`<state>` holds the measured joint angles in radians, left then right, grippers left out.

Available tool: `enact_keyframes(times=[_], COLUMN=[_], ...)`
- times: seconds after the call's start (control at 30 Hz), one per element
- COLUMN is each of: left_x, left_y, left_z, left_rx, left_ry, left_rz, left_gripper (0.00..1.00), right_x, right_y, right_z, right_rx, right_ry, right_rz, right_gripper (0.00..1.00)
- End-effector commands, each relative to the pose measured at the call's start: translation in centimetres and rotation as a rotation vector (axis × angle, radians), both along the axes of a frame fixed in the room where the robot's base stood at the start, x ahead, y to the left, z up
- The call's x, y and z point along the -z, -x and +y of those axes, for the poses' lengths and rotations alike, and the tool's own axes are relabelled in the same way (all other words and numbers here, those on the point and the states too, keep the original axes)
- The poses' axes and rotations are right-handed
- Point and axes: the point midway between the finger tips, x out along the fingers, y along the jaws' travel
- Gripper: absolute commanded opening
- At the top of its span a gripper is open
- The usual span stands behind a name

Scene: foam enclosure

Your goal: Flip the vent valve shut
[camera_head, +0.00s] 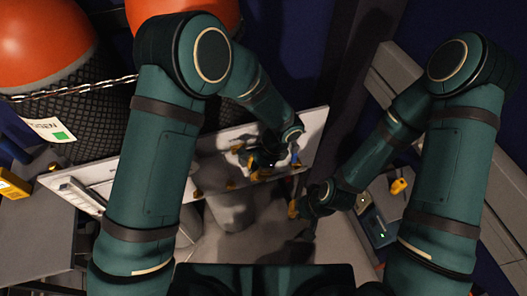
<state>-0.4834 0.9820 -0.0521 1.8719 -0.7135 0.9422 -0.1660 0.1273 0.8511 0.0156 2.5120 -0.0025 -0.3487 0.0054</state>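A pale upright panel (309,122) stands ahead of me, with small yellow-orange parts (230,184) on or in front of its face. A small blue piece (295,157) shows near its right end; I cannot tell whether this is the vent valve's handle. My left gripper (259,163) is at the panel, close to the yellow parts and the blue piece; contact and finger opening are unclear. My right gripper (296,206) is lower and to the right, in front of the panel, with an orange tip visible. Its opening is too small and dark to judge.
Orange-topped cylinders (45,40) in black netting stand at the left, with a chain (70,90) across them. A grey cylinder-like object (232,210) is below the panel. A yellow device (13,184) is at far left.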

Motion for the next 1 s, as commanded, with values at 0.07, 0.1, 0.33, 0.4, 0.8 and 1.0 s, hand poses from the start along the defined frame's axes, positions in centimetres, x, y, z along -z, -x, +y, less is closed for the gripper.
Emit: enact_keyframes(times=[0.07,0.1,0.33,0.4,0.8,1.0], left_x=[0.0,0.0,-1.0,-1.9,-8.9,-10.6], left_y=[0.0,0.0,-0.2,-0.4,-1.3,-1.6], left_z=[0.0,0.0,-0.4,-0.9,-4.0,-4.7], left_rx=[0.000,0.000,-0.001,-0.001,-0.001,0.000], left_ry=[-0.001,-0.001,0.000,0.002,0.002,0.000], left_rz=[0.000,0.000,-0.002,-0.004,-0.003,-0.001], left_gripper=[0.00,0.00,0.00,0.00,0.00,0.00], right_x=[0.0,0.0,0.0,0.0,0.0,0.0], right_y=[0.0,0.0,0.0,0.0,0.0,0.0], right_z=[0.0,0.0,0.0,0.0,0.0,0.0], right_rx=[0.000,0.000,0.000,0.000,0.000,0.000], right_ry=[0.000,0.000,0.000,0.000,0.000,0.000], right_rz=[0.000,0.000,0.000,0.000,0.000,0.000], right_gripper=[0.00,0.00,0.00,0.00,0.00,0.00])
